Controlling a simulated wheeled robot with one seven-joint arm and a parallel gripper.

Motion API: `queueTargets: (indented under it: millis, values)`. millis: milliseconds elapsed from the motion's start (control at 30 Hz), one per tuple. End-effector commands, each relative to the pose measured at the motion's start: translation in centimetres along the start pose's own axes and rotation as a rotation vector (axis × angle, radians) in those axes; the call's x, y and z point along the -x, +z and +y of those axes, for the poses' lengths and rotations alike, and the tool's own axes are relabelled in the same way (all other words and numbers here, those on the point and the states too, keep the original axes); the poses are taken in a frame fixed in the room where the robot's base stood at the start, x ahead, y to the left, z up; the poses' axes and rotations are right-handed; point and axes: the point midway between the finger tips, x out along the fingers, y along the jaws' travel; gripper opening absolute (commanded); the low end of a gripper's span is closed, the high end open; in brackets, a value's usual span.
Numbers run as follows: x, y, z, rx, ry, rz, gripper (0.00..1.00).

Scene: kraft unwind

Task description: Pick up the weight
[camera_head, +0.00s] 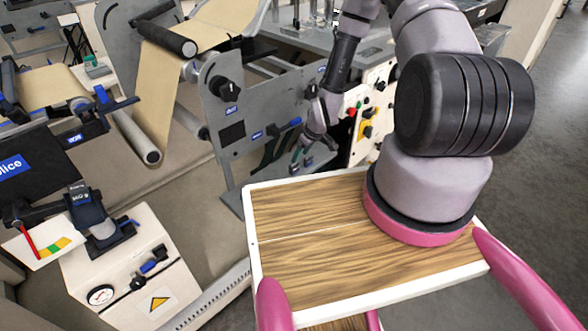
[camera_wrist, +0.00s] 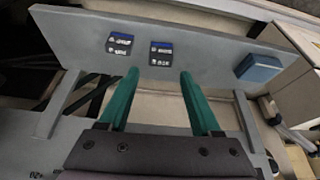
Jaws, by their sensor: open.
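My gripper (camera_head: 302,159) is in front of the grey machine frame in the head view. In the wrist view its two teal fingers (camera_wrist: 158,75) are apart with nothing between them. Beyond the fingertips are two small dark blocks with blue upper edges, a left one (camera_wrist: 119,43) and a right one (camera_wrist: 161,54), on a grey plate (camera_wrist: 210,52). Their lettering is too small to read, and I cannot tell whether either is the weight. In the head view, a dark labelled block (camera_head: 88,208), possibly a weight, sits at the lower left on a cream unit, far from my gripper.
A blue block (camera_wrist: 258,67) is at the plate's right end. The grey frame (camera_head: 213,120) with knobs stands left of my gripper, and a control panel (camera_head: 372,110) with buttons stands right. Brown web (camera_head: 160,95) runs over rollers. Open floor (camera_head: 555,130) is at right.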

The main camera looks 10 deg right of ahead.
Motion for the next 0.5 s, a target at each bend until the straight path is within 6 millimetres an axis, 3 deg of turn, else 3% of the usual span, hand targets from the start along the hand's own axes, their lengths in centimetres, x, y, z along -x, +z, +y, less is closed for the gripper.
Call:
queueTargets:
  millis: [100, 367, 500]
  values:
    - [-2.0, 0.1, -0.1, 0.0, -0.002, -0.001, 0.65]
    - [-4.1, 0.0, -0.1, -0.001, -0.001, -0.001, 0.65]
    - [-6.3, -0.1, -0.2, -0.001, -0.002, -0.001, 0.65]
